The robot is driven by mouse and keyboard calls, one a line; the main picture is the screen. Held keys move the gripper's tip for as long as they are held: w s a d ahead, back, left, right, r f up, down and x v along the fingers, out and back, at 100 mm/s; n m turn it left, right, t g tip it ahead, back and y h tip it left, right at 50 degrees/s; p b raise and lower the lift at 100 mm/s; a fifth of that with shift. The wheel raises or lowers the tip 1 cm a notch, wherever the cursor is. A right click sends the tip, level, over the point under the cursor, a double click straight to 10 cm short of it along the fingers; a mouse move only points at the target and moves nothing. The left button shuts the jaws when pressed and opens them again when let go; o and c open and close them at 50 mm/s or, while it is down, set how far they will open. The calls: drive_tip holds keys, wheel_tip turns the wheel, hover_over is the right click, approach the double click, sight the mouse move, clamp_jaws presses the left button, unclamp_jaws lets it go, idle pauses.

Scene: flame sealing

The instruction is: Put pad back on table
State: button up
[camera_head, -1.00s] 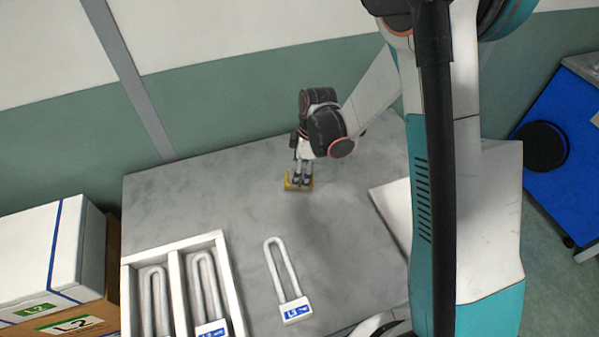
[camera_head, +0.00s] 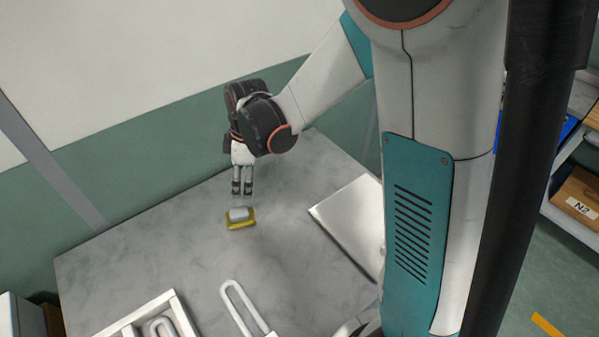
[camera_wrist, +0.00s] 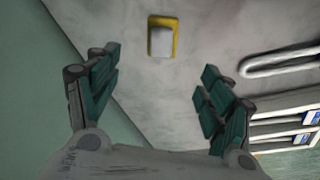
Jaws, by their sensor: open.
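The pad (camera_head: 240,217) is a small yellow base with a whitish block on top. It lies flat on the grey marbled table (camera_head: 150,250), near its back edge. My gripper (camera_head: 242,188) is above and just behind the pad in the head view, apart from it. In the wrist view the pad (camera_wrist: 163,38) shows beyond the fingertips, between the two spread teal fingers of my gripper (camera_wrist: 160,85). The gripper is open and empty.
A white flat panel (camera_head: 352,222) lies on the table at the right. A white U-shaped shackle (camera_head: 243,308) lies at the front, beside a white divided tray (camera_head: 178,310) with more shackles. The table around the pad is clear.

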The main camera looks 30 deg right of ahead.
drive_tip(key=s+d+r+m+t, duration=0.3)
drive_tip(key=s+r+m, duration=0.3)
drive_tip(key=s, duration=0.3)
drive_tip(key=s+d+r+m+t+h, duration=0.1)
drive_tip(key=s+d+r+m+t, duration=0.1)
drive_tip(key=s+d+r+m, duration=0.3)
drive_tip(key=shift+s+r+m+t+h, duration=0.35)
drive_tip(key=shift+s+r+m, duration=0.95)
drive_tip(key=shift+s+r, duration=0.9)
drive_tip(key=shift+d, duration=0.15)
